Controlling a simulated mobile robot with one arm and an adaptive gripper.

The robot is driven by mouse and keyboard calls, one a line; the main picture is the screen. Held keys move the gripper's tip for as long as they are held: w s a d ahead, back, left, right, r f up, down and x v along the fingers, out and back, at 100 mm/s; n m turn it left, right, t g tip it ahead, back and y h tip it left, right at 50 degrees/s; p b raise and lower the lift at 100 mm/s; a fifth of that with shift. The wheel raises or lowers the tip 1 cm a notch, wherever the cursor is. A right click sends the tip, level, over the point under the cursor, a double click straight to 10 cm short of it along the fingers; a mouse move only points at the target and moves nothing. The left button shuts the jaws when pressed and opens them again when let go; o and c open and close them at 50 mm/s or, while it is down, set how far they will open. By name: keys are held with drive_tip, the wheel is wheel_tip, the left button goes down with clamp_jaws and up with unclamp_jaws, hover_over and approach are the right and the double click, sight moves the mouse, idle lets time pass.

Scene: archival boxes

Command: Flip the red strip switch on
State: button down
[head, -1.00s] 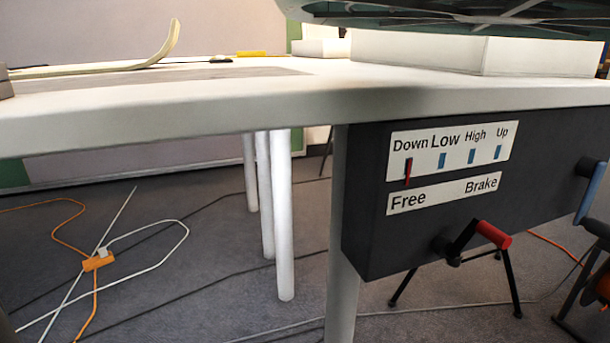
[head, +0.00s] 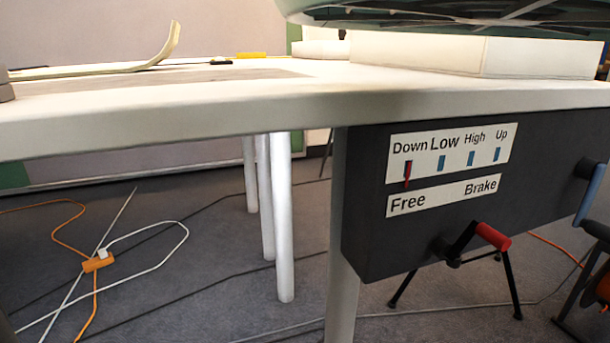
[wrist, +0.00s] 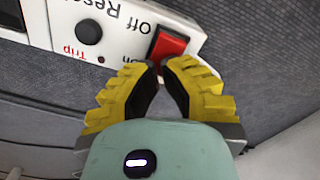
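In the wrist view a red rocker switch (wrist: 170,46) sits on a white power strip (wrist: 128,42) with the labels "On", "Off", "Reset" and "Trip", seen upside down. My gripper (wrist: 161,66) has yellow ridged fingers with dark inner pads. Its fingertips are close together at the near edge of the red switch, by the "On" label, and nothing shows held between them. I cannot tell whether they touch the switch. The tips hide part of the strip's lower edge. My gripper and the strip do not show in the head view.
The head view shows a white table (head: 160,110), a dark panel (head: 440,230) labelled "Down Low High Up", and a red-handled crank (head: 493,236). White table legs (head: 281,220) and cables with an orange connector (head: 97,262) are on the carpet. A black round dial (wrist: 88,31) is beside the switch.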

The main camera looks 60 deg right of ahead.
drive_tip(key=shift+r+p, duration=2.95)
drive_tip(key=shift+r, duration=0.2)
